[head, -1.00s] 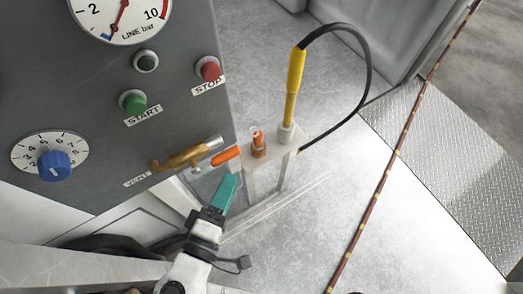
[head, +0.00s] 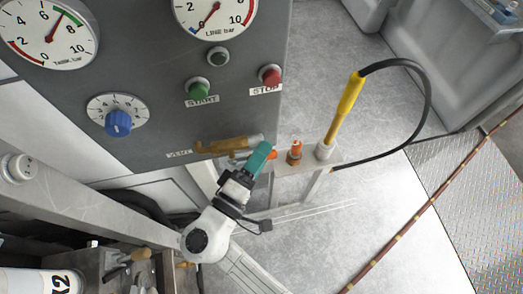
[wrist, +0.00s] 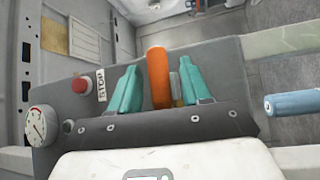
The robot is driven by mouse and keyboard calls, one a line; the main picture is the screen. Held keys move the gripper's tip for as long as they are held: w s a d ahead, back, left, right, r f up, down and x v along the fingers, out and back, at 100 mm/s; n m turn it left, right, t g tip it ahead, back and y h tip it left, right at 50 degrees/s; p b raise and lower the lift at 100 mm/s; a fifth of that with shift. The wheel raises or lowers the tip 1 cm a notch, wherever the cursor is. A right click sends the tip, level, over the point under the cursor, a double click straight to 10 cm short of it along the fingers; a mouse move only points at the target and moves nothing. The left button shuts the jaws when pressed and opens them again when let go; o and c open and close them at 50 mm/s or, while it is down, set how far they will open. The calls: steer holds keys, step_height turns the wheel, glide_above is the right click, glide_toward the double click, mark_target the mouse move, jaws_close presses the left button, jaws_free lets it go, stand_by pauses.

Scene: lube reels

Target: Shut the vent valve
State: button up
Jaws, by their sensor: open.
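The vent valve is a brass pipe fitting (head: 225,146) by the VENT label at the panel's lower edge. Its orange lever handle (head: 271,152) is mostly hidden behind my gripper in the head view. My gripper (head: 263,152) has teal fingers and reaches up to the valve's outer end. In the wrist view the orange handle (wrist: 158,78) stands between the two open fingers of my gripper (wrist: 158,70). A gap shows on the handle's right.
The grey panel (head: 150,160) carries gauges, a blue knob (head: 118,123), and START (head: 197,88) and STOP (head: 270,75) buttons. Right of the valve, a bracket holds an orange fitting (head: 295,152) and a yellow-handled hose end (head: 343,110).

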steer(key=shift+w+d, duration=0.15)
steer(key=shift+w, duration=0.1)
jaws_close()
stand_by(0.3)
